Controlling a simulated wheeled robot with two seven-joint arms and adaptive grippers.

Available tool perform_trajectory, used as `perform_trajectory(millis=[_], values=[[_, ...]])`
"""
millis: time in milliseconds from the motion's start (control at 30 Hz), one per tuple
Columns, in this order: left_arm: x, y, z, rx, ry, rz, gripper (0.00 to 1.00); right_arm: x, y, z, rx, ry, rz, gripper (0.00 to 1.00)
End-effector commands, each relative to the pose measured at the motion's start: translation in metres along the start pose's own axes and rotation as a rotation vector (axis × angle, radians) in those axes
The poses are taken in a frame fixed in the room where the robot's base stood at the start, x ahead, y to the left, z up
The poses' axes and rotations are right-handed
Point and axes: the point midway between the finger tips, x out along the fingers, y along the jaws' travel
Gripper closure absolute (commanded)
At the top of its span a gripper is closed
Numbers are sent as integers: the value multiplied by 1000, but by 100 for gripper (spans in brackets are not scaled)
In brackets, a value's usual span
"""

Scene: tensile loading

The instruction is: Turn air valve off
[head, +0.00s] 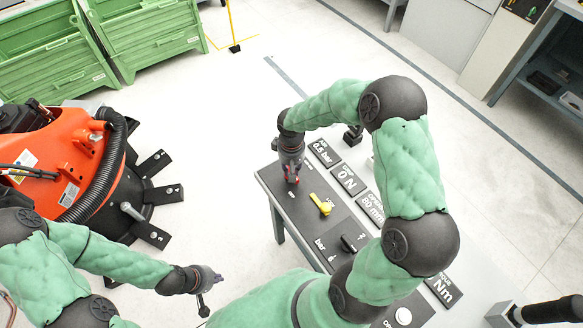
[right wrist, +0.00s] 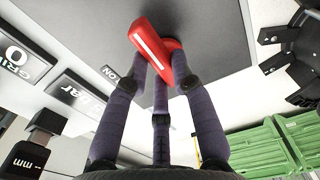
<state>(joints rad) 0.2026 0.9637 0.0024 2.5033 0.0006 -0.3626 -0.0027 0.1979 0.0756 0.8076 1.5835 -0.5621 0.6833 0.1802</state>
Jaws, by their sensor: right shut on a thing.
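The red valve handle (head: 292,180) stands on the dark panel of the console near its far left corner. In the right wrist view the red handle (right wrist: 150,47) is a long bar with a white stripe, set against the grey panel. My right gripper (head: 291,175) reaches down onto it from above. In the right wrist view the fingers of the right gripper (right wrist: 160,72) close around the handle, which sticks out past them. My left gripper (head: 212,284) is empty over the floor left of the console, its fingers spread apart.
A yellow handle (head: 320,204) and a black knob (head: 352,242) sit on the console panel (head: 277,199) near the red handle. Black label plates (head: 346,179) line its far side. An orange machine (head: 62,160) with black feet stands to the left. Green crates (head: 150,40) stand behind.

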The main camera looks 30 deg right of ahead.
Motion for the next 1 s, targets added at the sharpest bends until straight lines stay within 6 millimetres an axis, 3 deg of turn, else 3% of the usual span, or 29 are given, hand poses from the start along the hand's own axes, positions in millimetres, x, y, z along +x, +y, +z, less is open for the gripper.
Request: perform_trajectory(millis=[133,167,200,233,667,1000], values=[[0,0,0,0,0,0,100,0,0,0,4,1,-1,100],[0,0,0,0,0,0,100,0,0,0,4,1,-1,67],[0,0,0,0,0,0,100,0,0,0,3,1,-1,55],[0,0,0,0,0,0,100,0,0,0,3,0,-1,51],[0,0,0,0,0,0,100,-7,0,-1,2,2,0,51],[0,0,0,0,0,0,100,-67,0,-1,2,5,0,51]])
